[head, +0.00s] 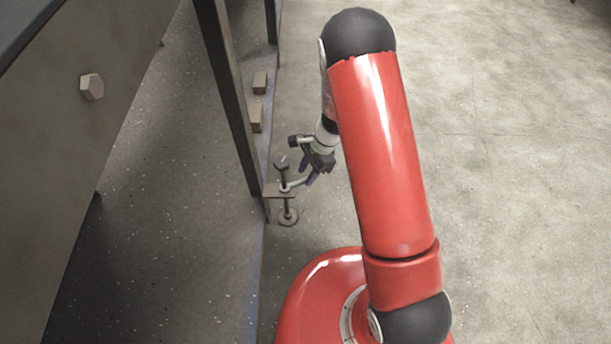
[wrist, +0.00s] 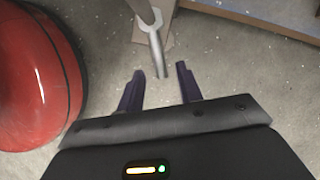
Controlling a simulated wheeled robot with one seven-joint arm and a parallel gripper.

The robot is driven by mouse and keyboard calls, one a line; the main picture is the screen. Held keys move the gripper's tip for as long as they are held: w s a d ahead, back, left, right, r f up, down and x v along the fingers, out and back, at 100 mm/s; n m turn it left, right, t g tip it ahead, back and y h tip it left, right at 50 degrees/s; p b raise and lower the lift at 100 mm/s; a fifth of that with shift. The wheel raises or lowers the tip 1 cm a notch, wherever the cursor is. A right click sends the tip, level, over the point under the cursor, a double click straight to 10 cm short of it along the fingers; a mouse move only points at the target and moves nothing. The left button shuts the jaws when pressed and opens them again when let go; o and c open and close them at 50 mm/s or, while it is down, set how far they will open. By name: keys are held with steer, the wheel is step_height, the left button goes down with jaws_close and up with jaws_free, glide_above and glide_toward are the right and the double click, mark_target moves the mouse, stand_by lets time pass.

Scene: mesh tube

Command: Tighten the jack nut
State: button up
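The jack (head: 288,217) stands at the foot of the dark frame in the head view, with an upright bolt through a small plate. A grey wrench (wrist: 156,48) has its forked end around the jack's rod (wrist: 143,9) in the wrist view. Its handle points toward me. In the head view the wrench (head: 293,185) sticks out to the right of the rod. My gripper (wrist: 160,69) is open, with one dark finger on each side of the handle's free end and gaps visible on both sides. The nut itself is not clearly distinguishable.
A dark upright post (head: 228,95) and a large panel with a hex bolt head (head: 92,87) stand left of the jack. Two small blocks (head: 256,117) lie behind it. My red base is close at left in the wrist view. The concrete floor at right is clear.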

steer(key=shift+x, duration=0.85)
jaws_close()
